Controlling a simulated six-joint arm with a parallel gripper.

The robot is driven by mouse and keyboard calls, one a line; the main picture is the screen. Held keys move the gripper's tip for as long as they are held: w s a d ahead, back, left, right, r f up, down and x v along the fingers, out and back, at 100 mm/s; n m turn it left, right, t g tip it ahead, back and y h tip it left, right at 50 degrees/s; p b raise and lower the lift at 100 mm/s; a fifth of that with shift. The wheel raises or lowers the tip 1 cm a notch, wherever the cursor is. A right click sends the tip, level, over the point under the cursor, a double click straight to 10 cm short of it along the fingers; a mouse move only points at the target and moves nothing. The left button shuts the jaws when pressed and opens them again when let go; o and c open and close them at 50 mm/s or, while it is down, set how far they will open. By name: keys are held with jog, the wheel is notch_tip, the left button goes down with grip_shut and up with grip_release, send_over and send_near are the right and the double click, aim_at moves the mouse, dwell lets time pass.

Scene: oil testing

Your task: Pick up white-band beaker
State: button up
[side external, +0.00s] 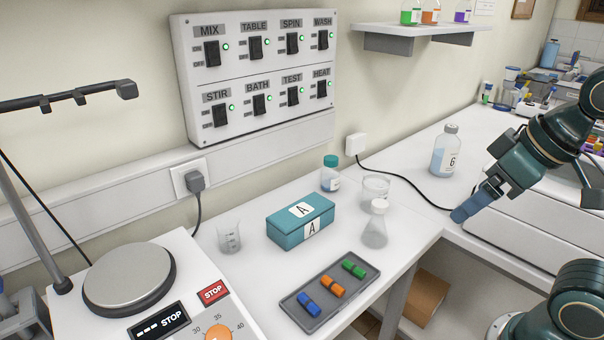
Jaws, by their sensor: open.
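A small clear glass beaker (229,238) with printed marks stands on the white bench left of the teal box. A wider, low glass vessel (376,190) with a pale rim stands behind the conical flask. I cannot tell for sure which of these bears a white band. My gripper (464,213) is at the right, over the bench corner, right of both glass vessels and apart from them. It is open and I see nothing between its fingers. Its fingers are seen edge-on, so the gap hardly shows.
A teal box (301,221) marked A, a stoppered flask (376,226), a teal-capped bottle (330,175) and a tray (318,312) of coloured vials crowd the bench. A larger bottle (446,150) stands behind my gripper. A black cable (405,180) crosses the bench. A hotplate (130,278) is at left.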

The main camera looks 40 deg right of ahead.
jog(key=shift+w+r, duration=0.1)
jog(key=n+g, duration=0.6)
jog(key=n, duration=0.8)
send_over(376, 173)
jog(key=s+a, duration=0.2)
jog(key=a, duration=0.1)
jog(key=f, duration=0.5)
jog(key=shift+w+d+f, duration=0.2)
jog(key=shift+d+f, duration=0.05)
jog(key=shift+f, duration=4.3)
jog(key=shift+f, duration=0.1)
